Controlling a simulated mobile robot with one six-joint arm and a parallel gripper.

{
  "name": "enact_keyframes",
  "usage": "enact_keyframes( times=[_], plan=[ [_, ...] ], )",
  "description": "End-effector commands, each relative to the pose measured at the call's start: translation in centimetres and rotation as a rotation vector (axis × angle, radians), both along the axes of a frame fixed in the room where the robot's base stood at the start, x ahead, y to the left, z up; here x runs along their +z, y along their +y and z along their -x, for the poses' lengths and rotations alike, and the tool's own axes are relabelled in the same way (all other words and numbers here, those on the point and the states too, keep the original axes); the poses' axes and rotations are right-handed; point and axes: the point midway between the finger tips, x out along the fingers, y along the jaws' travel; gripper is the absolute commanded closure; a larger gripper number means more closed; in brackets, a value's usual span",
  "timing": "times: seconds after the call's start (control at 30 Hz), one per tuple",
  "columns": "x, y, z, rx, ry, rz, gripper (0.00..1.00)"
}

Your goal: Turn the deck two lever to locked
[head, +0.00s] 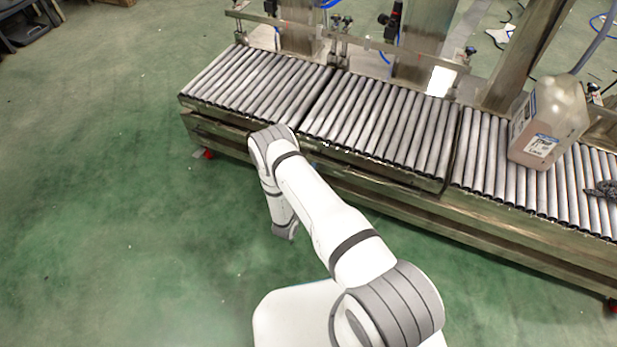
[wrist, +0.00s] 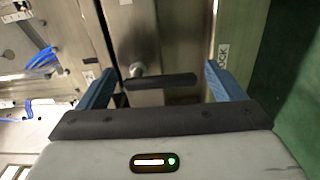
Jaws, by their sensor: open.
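In the wrist view, a dark bar-shaped lever handle (wrist: 162,82) lies nearly level across the picture, beside a round metal knob or pivot (wrist: 137,69) on a steel panel. I cannot tell whether it is the deck two lever. My gripper (wrist: 160,70) is open, with one blue finger to the left of the handle and one to the right. The handle lies between the fingers with gaps at both ends, not gripped. In the head view my white arm reaches to the conveyor's near side. The lever and the fingers cannot be made out there.
In the head view a roller conveyor (head: 375,120) runs across the scene, with a jug of pinkish liquid (head: 549,122) on its right part. Green floor (head: 110,210) is clear at left. In the wrist view blue hoses (wrist: 42,60) are at left and a small label (wrist: 223,54) at right.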

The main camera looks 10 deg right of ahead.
Motion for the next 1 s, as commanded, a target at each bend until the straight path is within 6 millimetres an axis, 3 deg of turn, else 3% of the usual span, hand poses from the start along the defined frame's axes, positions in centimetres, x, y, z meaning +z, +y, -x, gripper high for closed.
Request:
enact_keyframes(
  times=[0.4,1.0],
  plan=[
    [0.1,3.9,5.1,0.002,0.001,0.000,0.11],
    [0.0,4.1,5.6,0.000,0.000,0.000,0.11]
  ],
)
